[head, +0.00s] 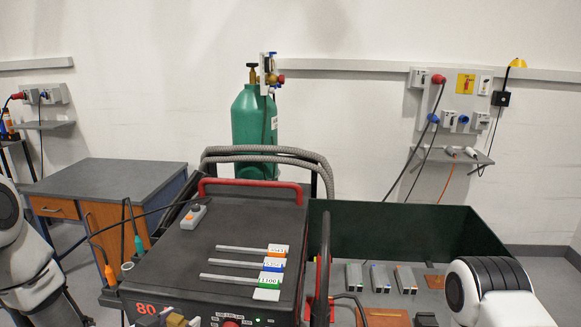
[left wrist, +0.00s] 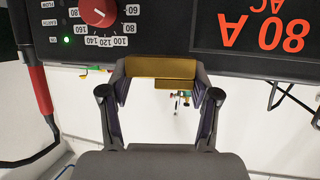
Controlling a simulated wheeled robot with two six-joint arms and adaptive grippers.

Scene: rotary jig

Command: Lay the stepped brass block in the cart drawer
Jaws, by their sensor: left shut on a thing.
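The stepped brass block (left wrist: 162,67) is between the fingers of my left gripper (left wrist: 160,88) in the left wrist view. The gripper is shut on it, and the block's step shows on its lower edge. In the head view the brass block (head: 175,320) shows at the bottom edge, just in front of the black power unit (head: 205,250). Most of the left gripper is cut off there. The right arm shows at the lower right, but I cannot make out its gripper. I cannot identify an open cart drawer in either view.
The power unit has a red handle, a front dial (left wrist: 98,12) and several labelled grey bars on top. A grey workbench (head: 110,180) stands at left; a green gas cylinder (head: 250,120) stands behind.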

